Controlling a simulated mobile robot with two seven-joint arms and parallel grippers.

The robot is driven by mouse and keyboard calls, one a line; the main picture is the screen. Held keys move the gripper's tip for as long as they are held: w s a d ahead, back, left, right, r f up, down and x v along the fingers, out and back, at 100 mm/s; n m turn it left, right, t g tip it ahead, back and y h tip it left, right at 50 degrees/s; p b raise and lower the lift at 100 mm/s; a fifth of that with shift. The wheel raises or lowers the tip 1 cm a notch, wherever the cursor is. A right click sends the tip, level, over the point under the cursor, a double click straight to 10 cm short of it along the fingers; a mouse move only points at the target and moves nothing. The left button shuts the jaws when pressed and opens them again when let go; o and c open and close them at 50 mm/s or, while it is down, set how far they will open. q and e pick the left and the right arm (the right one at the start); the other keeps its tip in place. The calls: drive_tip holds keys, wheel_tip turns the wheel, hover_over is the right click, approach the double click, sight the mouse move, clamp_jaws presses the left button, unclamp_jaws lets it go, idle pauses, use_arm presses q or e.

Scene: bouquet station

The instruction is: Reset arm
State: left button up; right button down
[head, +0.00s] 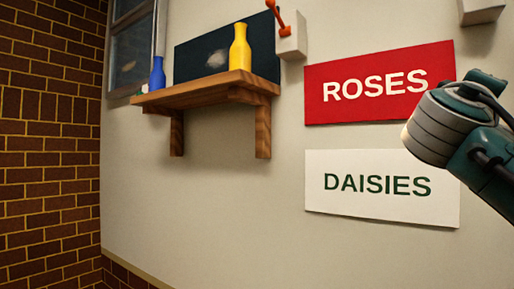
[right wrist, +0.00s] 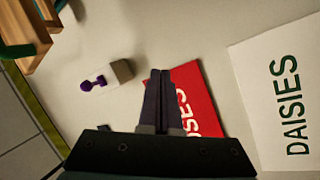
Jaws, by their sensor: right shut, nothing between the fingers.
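My right gripper (right wrist: 160,75) shows in the right wrist view with its two dark fingers together and nothing between them. The fingers overlap the left part of the red ROSES sign (right wrist: 205,90); I cannot tell how far they are from the wall. In the head view, part of my right arm comes in from the right, in front of the right ends of the ROSES sign (head: 345,105) and the white DAISIES sign (head: 380,210). The fingers do not show there. My left arm and gripper are in neither view.
A wooden shelf (head: 215,90) carries a blue bottle (head: 157,74) and a yellow bottle (head: 240,50). A wall box with an orange-red lever (head: 284,25) is beside it. A box with a purple lever (right wrist: 90,84) and wooden shelf parts (right wrist: 28,65) show in the wrist view.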

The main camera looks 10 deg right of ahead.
drive_tip(key=s+a+f+n+g+y+p, duration=0.1)
drive_tip(key=s+a+f+y+p, duration=0.35)
drive_tip(key=f+y+p, duration=0.2)
drive_tip(key=s+a+f+n+g+y+p, duration=0.2)
drive_tip(key=s+a+f+y+p, duration=0.1)
drive_tip(key=s+f+y+p, duration=0.4)
use_arm(q)
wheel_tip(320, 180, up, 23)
drive_tip(key=p, duration=0.7)
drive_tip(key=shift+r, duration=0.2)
use_arm(e)
drive_tip(key=s+a+f+g+y, duration=0.1)
drive_tip(key=s+a+g+y, duration=0.1)
drive_tip(key=s+a, duration=0.3)
drive_tip(key=s+a+f+g+y, duration=0.1)
drive_tip(key=s+a, duration=0.5)
drive_tip(key=s, duration=0.6)
drive_tip(key=shift+s+f+g+y, duration=0.2)
drive_tip(key=shift+g+y, duration=0.5)
drive_tip(key=shift+y, duration=0.35)
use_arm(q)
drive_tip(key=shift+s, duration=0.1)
